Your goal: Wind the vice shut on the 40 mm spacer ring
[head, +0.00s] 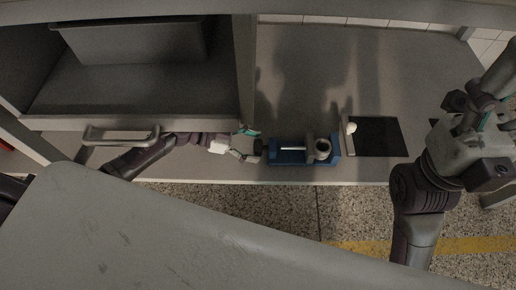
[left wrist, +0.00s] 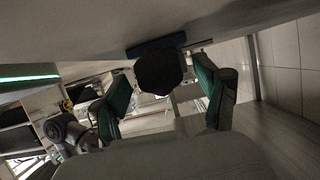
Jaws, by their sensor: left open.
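The vice (head: 290,159) has a blue base and a bright screw and sits on the bench. The grey spacer ring (head: 323,146) stands at its right end, beside a grey jaw (head: 309,149); I cannot tell whether the jaw touches it. My left gripper (head: 251,146) is open at the vice's left end, its fingers on either side of the dark handle knob (head: 262,148). In the left wrist view the dark faceted knob (left wrist: 160,72) shows between the open fingers (left wrist: 163,92), with gaps visible. My right gripper (head: 484,122) is raised at the right; its finger opening is unclear.
A dark panel (head: 380,137) with a white ball (head: 351,128) beside it lies right of the vice. A cabinet with a grey bin (head: 135,52) and a bar handle (head: 121,135) stands at left. A grey surface (head: 170,230) fills the lower left. The bench behind the vice is clear.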

